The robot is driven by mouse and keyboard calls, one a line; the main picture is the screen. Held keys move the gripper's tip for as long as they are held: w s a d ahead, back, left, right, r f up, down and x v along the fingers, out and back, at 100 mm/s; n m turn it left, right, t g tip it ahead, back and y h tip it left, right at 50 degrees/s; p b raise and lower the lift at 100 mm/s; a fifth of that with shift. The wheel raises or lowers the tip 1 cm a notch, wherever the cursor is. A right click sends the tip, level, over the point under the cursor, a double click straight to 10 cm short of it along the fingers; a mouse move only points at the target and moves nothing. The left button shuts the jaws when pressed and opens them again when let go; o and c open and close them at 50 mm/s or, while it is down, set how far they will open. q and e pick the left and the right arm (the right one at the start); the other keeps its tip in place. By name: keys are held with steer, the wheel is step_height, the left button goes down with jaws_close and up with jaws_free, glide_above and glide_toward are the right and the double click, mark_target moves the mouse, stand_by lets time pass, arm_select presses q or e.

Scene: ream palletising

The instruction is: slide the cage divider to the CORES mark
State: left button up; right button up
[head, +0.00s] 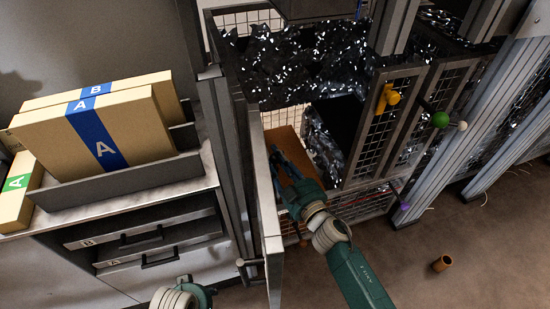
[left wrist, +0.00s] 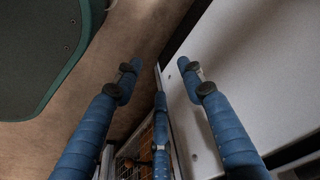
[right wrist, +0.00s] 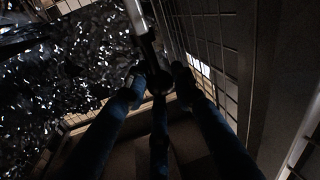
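The cage (head: 236,95) stands in the middle of the head view, full of dark shiny scrap in its upper part. I cannot single out the divider for sure; a pale metal bar (right wrist: 139,20) in the right wrist view may belong to it. No CORES mark is legible. My right gripper (head: 277,160) reaches into the cage's lower opening. In the right wrist view its fingertips (right wrist: 159,78) are around or beside the bar's lower end; darkness hides whether they grip it. My left gripper (left wrist: 160,70) is open and empty, above the floor beside a pale panel (left wrist: 240,80).
An open door (head: 265,215) stands left of my right arm. Boxes marked A (head: 100,140) sit on the left counter. A brown core (head: 442,263) lies on the floor.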

jaws_close()
steer(key=shift+w+d+r, duration=0.15)
steer(key=shift+d, duration=0.15)
arm_select(q)
steer(key=f, duration=0.1)
steer(key=s+f+p, duration=0.1)
steer(key=f, duration=0.1)
steer(key=s+f, duration=0.1)
steer(key=f, duration=0.1)
steer(key=shift+a+f+p, duration=0.1)
steer(key=shift+f+p, duration=0.1)
steer(key=shift+p, duration=0.15)
arm_select(e)
steer(key=w+d, duration=0.2)
steer(key=d, duration=0.6)
steer(key=shift+w, duration=0.35)
steer(key=shift+r, duration=0.1)
steer(key=o, duration=0.8)
jaws_free()
steer(key=shift+o, duration=0.4)
steer(key=shift+s, duration=0.1)
steer(key=shift+s, duration=0.1)
